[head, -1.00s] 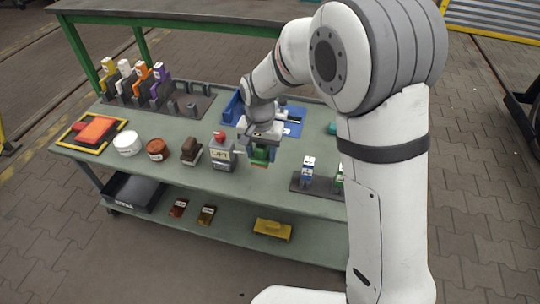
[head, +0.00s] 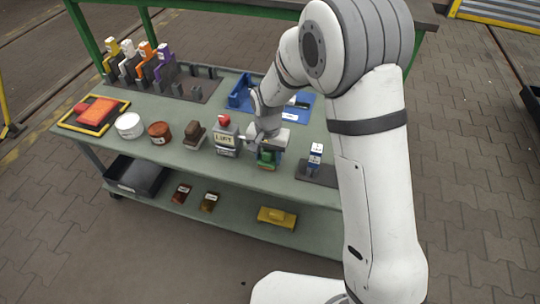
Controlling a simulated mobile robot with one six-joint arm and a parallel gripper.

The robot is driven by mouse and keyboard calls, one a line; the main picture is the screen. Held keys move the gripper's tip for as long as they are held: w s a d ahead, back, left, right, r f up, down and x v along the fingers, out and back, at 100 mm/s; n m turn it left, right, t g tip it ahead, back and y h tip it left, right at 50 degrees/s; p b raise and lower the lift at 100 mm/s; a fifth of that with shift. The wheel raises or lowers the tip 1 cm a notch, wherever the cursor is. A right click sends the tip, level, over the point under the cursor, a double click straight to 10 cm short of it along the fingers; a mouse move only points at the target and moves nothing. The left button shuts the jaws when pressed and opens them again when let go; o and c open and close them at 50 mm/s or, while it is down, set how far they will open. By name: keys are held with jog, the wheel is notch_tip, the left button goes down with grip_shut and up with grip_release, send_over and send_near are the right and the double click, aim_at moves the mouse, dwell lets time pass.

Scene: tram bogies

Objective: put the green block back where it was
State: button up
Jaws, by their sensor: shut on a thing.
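The green block (head: 267,160) is in my gripper (head: 268,157), in the middle of the head view. My gripper is shut on it and hides its upper part. The block is above the front part of the green workbench top (head: 240,174), right of the grey LIFT box (head: 226,141). I cannot tell whether its underside touches the bench. A dark plate (head: 326,178) at the right carries a blue and white block (head: 316,156). The plate's right end is hidden by my arm.
Behind my gripper is a blue mat (head: 296,118) with a blue bin. Left stand a brown block (head: 194,136), a rust-brown tin (head: 159,132) and a white tin (head: 129,125). A rack of coloured blocks is at back left. Bare bench lies between LIFT box and dark plate.

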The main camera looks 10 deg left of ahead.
jog(key=shift+f, duration=0.1)
jog(key=o, duration=1.3)
notch_tip(320, 180, up, 12)
jog(key=p, duration=0.3)
jog(key=shift+r, duration=0.25)
jog(key=shift+n+t, duration=0.6)
jog(key=shift+n, duration=0.3)
jog(key=s+d+r, duration=0.2)
jog(key=s+d, duration=0.4)
jog(key=d, duration=0.2)
jog(key=s+d+r, duration=0.3)
jog(key=s+d, duration=0.3)
jog(key=d, duration=0.2)
jog(key=s+d+r, duration=0.3)
jog(key=s+d, duration=0.3)
jog(key=d, duration=0.2)
jog(key=shift+s+d+r, duration=0.2)
jog(key=shift+s+d, duration=0.05)
jog(key=shift+s, duration=0.05)
